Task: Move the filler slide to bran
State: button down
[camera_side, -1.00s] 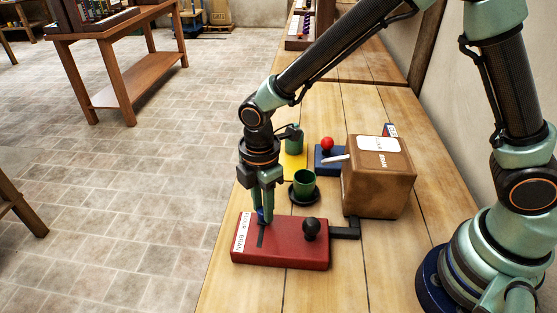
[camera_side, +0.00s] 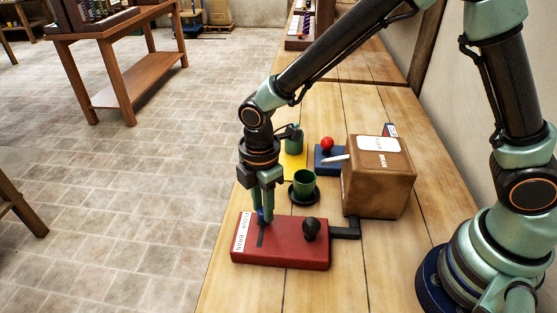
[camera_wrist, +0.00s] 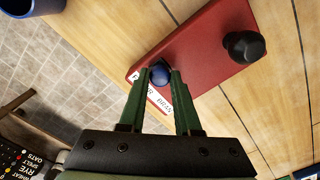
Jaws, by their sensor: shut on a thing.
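The filler is a red block (camera_side: 300,255) on the wooden bench, with a dark slot in its top and a white label (camera_side: 241,232) along its left edge. The label carries the word BRAN and another word too small to read surely. The slide's blue knob (camera_wrist: 160,73) stands at the far end of the slot in the side view, mostly hidden there by the fingers. My gripper (camera_side: 262,217) points down and is shut on the blue knob. The wrist view shows the fingertips (camera_wrist: 161,76) on either side of it.
A black ball knob (camera_side: 311,228) stands on the block's right part. Behind are a green cup (camera_side: 304,181) on a dark saucer, a yellow piece (camera_side: 291,163), a red ball (camera_side: 327,143) on a blue base, and a brown box (camera_side: 378,185) marked BRAN.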

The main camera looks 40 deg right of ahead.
aim_at(259, 248)
dwell(0.4)
jog(key=s+a, duration=0.4)
jog(key=shift+s+a+r, duration=0.1)
jog(key=shift+s+a, duration=0.25)
jog(key=c, duration=0.6)
grip_release()
jog(key=shift+w+r, duration=0.1)
jog(key=shift+r, duration=0.3)
notch_tip(259, 248, up, 11)
